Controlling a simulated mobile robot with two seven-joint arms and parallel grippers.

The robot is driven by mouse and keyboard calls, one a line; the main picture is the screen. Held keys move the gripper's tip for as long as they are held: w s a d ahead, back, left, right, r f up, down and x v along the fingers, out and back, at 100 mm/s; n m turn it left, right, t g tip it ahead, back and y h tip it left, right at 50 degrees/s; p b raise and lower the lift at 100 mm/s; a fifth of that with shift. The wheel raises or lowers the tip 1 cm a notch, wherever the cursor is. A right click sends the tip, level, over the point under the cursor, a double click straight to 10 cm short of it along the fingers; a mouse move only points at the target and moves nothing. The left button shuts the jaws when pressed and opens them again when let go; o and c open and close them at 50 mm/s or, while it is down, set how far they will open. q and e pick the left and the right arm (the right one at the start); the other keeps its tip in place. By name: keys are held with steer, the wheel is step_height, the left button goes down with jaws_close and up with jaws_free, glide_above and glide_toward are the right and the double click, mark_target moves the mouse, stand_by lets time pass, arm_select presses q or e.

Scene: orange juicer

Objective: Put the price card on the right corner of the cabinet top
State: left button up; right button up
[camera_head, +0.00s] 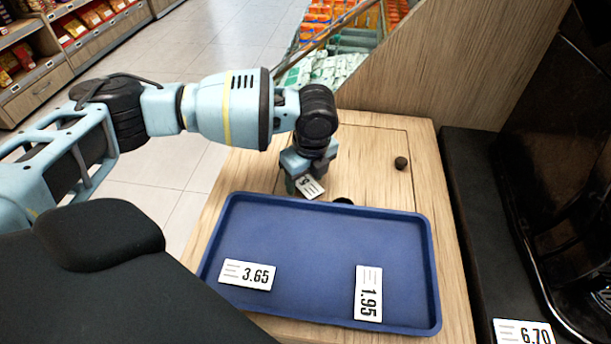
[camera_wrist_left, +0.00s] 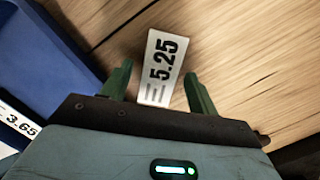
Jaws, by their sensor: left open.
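A white price card reading 5.25 (camera_wrist_left: 162,66) shows between the green fingers of my left gripper (camera_wrist_left: 157,80) in the left wrist view, with wood grain behind it. The fingers are open, with a gap on each side of the card. In the head view my left gripper (camera_head: 298,180) points down just behind the blue tray, and the 5.25 card (camera_head: 311,187) shows partly under it. The wooden cabinet top (camera_head: 365,150) surrounds the tray. Whether the card lies flat on the wood is hard to tell. My right gripper is not in view.
The blue tray (camera_head: 433,270) holds cards reading 3.65 (camera_head: 247,275) and 1.95 (camera_head: 368,293). A 6.70 card (camera_head: 523,332) is at the lower right by a black machine (camera_head: 570,200). A wooden panel (camera_head: 450,60) rises behind.

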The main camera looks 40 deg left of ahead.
mark_target(310, 188)
arm_select(q)
steer(key=shift+r, duration=0.1)
step_height(310, 188, up, 12)
steer(key=d+p, duration=0.1)
steer(key=p, duration=0.1)
steer(key=shift+s+d, duration=0.3)
steer(key=shift+d, duration=0.05)
steer(key=shift+o, duration=0.6)
